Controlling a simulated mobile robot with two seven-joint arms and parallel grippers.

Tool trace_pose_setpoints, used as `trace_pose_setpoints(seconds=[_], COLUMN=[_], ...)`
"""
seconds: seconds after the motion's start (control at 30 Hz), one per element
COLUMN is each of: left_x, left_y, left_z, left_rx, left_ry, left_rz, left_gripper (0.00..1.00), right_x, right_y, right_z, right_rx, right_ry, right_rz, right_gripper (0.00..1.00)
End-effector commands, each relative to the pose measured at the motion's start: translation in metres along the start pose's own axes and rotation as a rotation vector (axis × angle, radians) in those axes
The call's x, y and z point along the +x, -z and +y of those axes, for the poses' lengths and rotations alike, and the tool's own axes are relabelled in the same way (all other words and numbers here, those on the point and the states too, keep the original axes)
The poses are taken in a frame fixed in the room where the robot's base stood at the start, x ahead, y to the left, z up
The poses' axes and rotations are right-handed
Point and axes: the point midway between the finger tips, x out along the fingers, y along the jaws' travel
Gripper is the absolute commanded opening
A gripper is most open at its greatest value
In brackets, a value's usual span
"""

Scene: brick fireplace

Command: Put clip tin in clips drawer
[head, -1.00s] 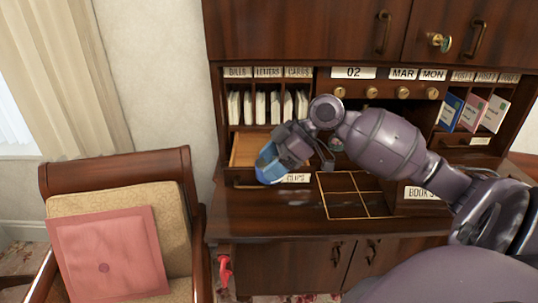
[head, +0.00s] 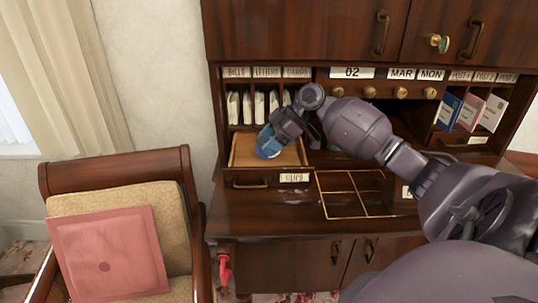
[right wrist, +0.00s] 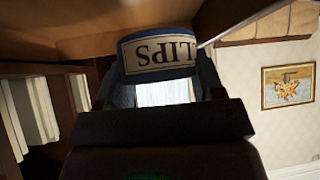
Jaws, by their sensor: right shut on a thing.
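The clip tin (head: 267,149) is blue and is held in my right gripper (head: 272,138). In the right wrist view the tin (right wrist: 157,50) shows a cream label with "LIPS" readable, upside down, between the fingers. The clips drawer (head: 240,155) stands pulled open at the left of the desk, with a white label on its front. The tin is over the drawer's open inside, towards the back. I cannot tell whether it touches the drawer floor. My left gripper is not in view.
Slots with envelopes (head: 233,108) are just above and behind the drawer. A gold-lined grid (head: 345,181) lies on the desktop to the right. A chair with a pink cushion (head: 108,255) stands at the left. A red object (head: 224,268) hangs below the desk edge.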

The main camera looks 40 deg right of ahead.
Motion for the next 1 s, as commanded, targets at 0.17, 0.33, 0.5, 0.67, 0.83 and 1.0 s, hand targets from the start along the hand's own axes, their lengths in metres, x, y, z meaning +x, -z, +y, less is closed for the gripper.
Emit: trace_pose_setpoints(seconds=[0.17,0.33,0.5,0.67,0.83,1.0], left_x=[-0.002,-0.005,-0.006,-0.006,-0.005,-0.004], left_y=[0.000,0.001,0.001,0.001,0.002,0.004], left_z=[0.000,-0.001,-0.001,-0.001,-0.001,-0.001], left_rx=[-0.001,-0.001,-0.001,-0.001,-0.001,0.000], left_ry=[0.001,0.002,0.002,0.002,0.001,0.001], left_rz=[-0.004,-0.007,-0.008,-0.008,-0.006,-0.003], left_gripper=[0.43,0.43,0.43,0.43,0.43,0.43], right_x=[0.014,0.030,0.034,0.034,0.033,0.033], right_y=[-0.014,-0.030,-0.034,-0.035,-0.034,-0.034], right_z=[-0.001,0.001,0.003,0.003,0.003,0.003], right_rx=[0.003,0.003,0.001,0.002,0.002,0.002], right_ry=[0.004,0.002,0.000,0.001,0.001,0.001], right_rz=[0.000,0.000,0.000,-0.001,-0.001,-0.001], right_gripper=[0.27,0.27,0.27,0.72,0.95,0.95])
